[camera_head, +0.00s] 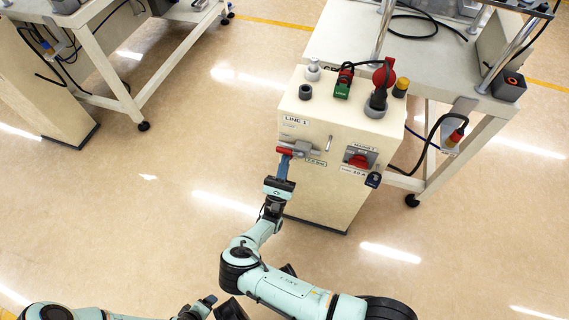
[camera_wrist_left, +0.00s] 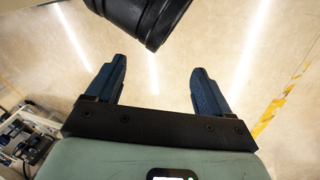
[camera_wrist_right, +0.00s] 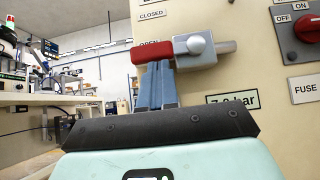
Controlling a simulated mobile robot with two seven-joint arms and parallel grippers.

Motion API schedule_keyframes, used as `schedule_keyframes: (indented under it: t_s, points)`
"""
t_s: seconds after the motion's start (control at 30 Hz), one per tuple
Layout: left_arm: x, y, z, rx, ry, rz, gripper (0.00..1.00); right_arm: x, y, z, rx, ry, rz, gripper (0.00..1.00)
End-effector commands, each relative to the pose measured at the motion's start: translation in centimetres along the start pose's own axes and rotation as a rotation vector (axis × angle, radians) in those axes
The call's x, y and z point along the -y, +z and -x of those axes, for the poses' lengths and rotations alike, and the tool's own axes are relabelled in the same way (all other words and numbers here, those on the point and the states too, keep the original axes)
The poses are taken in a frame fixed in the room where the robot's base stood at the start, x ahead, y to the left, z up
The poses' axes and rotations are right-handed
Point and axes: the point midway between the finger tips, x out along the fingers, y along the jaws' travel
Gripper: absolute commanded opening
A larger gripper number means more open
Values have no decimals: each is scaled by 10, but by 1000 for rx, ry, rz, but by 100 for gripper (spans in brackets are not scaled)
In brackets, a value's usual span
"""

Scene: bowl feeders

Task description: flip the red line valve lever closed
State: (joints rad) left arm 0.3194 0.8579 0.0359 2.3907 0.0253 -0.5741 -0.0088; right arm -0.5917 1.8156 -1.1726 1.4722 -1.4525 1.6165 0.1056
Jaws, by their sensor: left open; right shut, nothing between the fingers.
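The red valve lever (camera_wrist_right: 147,53) lies level on the front of the Line 1 cabinet, pointing left from a grey valve body (camera_wrist_right: 196,50). Its red end covers part of the OPEN label, and the CLOSED label (camera_wrist_right: 152,14) is above. It also shows in the head view (camera_head: 284,151). My right gripper (camera_wrist_right: 156,66) is shut and empty, its blue fingertips just under the lever; I cannot tell if they touch it. It shows below the lever in the head view (camera_head: 284,160). My left gripper (camera_wrist_left: 158,62) is open and empty, away from the cabinet.
The cream cabinet (camera_head: 318,196) also carries a red rotary switch (camera_head: 361,160) to the right and a red-topped knob (camera_head: 383,77) on top. A wheeled table (camera_head: 435,62) stands behind. The floor (camera_head: 170,215) left of the cabinet is clear.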

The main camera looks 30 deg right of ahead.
Motion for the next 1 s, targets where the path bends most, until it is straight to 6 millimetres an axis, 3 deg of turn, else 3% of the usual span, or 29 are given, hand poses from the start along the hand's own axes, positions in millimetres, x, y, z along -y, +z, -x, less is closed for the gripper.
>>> schedule_keyframes:
  t_s: [0.47, 0.77, 1.0]
  points:
    - [3, -9, -8, -27, -2, 2, 81, -6, 5, -5, 1, -104, -105, 0]
    - [6, -23, -16, -67, -5, 5, 81, -14, 15, -15, 0, -289, -289, 0]
    - [9, -18, -18, -54, -10, 8, 81, -16, 25, -25, 0, -451, -451, 0]
